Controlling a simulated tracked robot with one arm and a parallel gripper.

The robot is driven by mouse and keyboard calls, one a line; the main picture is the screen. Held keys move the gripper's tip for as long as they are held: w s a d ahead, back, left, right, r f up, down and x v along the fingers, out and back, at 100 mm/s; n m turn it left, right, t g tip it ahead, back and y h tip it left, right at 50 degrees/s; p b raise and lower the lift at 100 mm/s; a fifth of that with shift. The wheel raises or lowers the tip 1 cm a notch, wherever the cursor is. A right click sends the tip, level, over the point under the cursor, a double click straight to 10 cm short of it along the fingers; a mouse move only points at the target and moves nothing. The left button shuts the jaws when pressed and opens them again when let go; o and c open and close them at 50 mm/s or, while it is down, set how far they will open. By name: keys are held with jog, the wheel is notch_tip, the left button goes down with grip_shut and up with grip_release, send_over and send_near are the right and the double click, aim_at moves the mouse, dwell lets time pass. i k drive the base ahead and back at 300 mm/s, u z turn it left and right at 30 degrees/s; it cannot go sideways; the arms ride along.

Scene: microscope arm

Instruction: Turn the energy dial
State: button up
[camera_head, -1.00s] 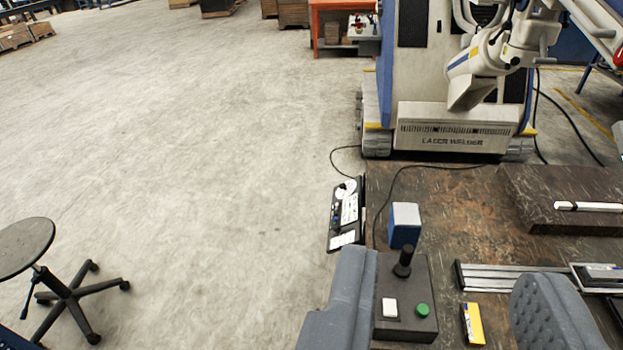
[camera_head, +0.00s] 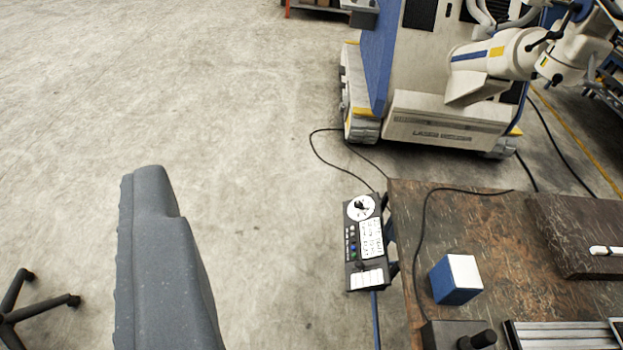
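A small dark control box (camera_head: 352,270) hangs at the left edge of the brown workbench. Near its top is a round white dial (camera_head: 361,208) with a black knob, likely the energy dial; its markings are too small to read. My gripper (camera_head: 152,185) shows as one grey, ridged finger shape at the lower left, apart from the box and well to the left of the dial. A second finger cannot be made out separately, so its opening is unclear. I see nothing held.
The workbench (camera_head: 500,235) carries a blue-and-white block (camera_head: 456,278), a joystick box (camera_head: 450,336) and a dark slab (camera_head: 580,235). A large laser welder (camera_head: 440,115) stands behind. A black cable (camera_head: 325,160) lies near the box. A stool base (camera_head: 35,308) is at lower left. Floor left is open.

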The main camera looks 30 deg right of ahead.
aim_at(357, 204)
jog(key=z, duration=0.2)
jog(key=i, duration=1.3)
jog(key=z, duration=0.85)
jog(key=i, duration=0.5)
jog(key=z, duration=0.45)
